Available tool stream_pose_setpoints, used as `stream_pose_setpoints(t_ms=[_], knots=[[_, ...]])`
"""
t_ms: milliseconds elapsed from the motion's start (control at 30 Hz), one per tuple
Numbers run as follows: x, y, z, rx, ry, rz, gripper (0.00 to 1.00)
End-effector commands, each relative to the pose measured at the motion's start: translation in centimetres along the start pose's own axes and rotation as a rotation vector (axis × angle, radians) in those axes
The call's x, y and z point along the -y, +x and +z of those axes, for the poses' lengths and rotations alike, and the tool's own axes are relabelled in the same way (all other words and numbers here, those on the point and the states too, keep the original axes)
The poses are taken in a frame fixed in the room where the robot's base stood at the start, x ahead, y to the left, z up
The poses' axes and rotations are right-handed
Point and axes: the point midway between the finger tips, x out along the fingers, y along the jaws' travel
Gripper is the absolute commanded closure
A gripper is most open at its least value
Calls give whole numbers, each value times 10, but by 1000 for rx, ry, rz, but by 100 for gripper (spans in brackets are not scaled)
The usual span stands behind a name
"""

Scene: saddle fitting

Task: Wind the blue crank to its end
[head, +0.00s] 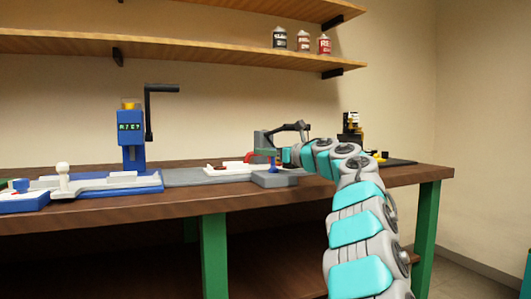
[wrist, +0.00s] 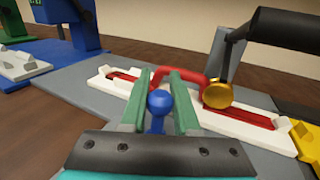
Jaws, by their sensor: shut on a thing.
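In the wrist view, my gripper (wrist: 158,88) has its two green fingers on either side of a blue ball-topped knob (wrist: 158,104), which I take as the handle of the blue crank. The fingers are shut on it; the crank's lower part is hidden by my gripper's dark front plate. A red bar (wrist: 182,80) bends just beyond the fingertips. In the head view, my gripper (head: 267,152) is at the fixture on the bench, right of centre, small and partly hidden by my wrist.
A white slotted plate (wrist: 244,125) with red inlay lies beyond, under a black arm with a brass disc (wrist: 219,95). A blue press (head: 131,150) with a black lever stands left on the bench (head: 125,202). A grey block (head: 274,180) sits near the bench's front edge.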

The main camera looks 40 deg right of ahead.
Motion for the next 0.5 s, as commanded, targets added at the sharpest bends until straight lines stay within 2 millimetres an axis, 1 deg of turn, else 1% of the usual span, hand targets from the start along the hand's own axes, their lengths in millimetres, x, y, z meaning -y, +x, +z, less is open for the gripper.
stream_pose_setpoints(t_ms=[33,200,500], knots=[[0,0,0,0,0,0,81],[0,0,0,0,0,0,100],[0,0,0,0,0,0,100]])
